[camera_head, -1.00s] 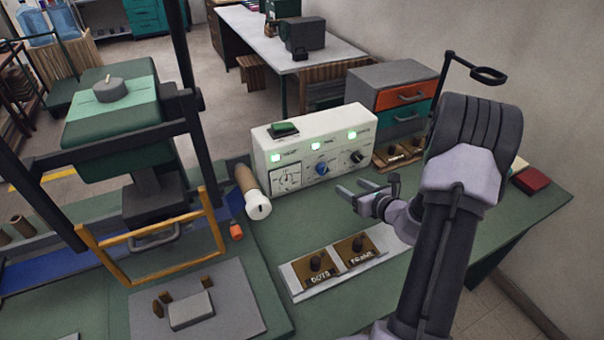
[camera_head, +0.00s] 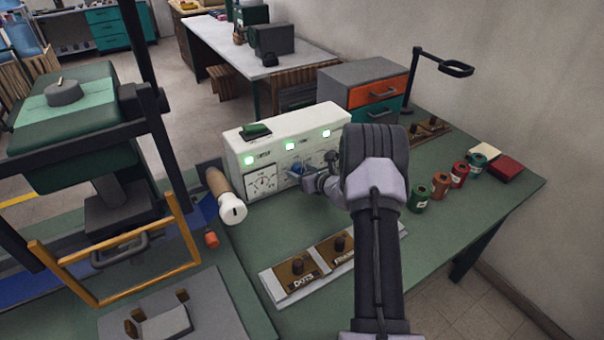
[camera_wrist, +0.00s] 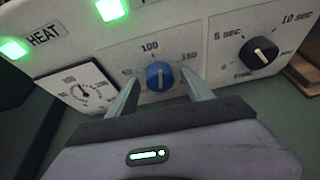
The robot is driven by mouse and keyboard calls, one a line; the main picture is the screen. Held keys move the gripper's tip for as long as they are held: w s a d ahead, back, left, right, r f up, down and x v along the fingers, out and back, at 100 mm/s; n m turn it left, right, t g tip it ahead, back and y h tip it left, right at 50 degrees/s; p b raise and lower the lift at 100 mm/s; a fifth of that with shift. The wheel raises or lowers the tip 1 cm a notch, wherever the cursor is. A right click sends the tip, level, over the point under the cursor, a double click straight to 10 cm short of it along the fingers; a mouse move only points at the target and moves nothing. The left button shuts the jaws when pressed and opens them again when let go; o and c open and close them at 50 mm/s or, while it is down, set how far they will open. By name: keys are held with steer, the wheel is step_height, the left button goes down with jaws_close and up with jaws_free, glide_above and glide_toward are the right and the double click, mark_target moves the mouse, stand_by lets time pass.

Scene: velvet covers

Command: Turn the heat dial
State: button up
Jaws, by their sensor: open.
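The blue heat dial (camera_wrist: 158,76) sits on the white control box (camera_head: 252,190), below the printed 100 in the wrist view. Its pale pointer mark points roughly upward, near the 100. My gripper (camera_wrist: 160,84) is open, with one finger to the left and one to the right of the dial. I cannot tell whether either finger touches it. In the head view, my gripper (camera_head: 303,172) is at the box front and partly covers the dial (camera_head: 295,168).
A black timer knob (camera_wrist: 259,54) is right of the dial, and a gauge (camera_wrist: 84,91) is left. A white-ended roller (camera_head: 232,210) lies left of the box. Several small cans (camera_head: 440,185) stand to the right.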

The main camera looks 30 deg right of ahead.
jaws_close()
steer(key=n+b, duration=0.1)
steer(key=b, duration=0.2)
steer(key=shift+a+f+h, duration=0.1)
steer(key=shift+f+h, duration=0.25)
steer(key=shift+h, duration=0.05)
steer(key=shift+b, duration=0.6)
steer(key=shift+r+n+h, duration=0.3)
steer(key=shift+n, duration=0.1)
jaws_free()
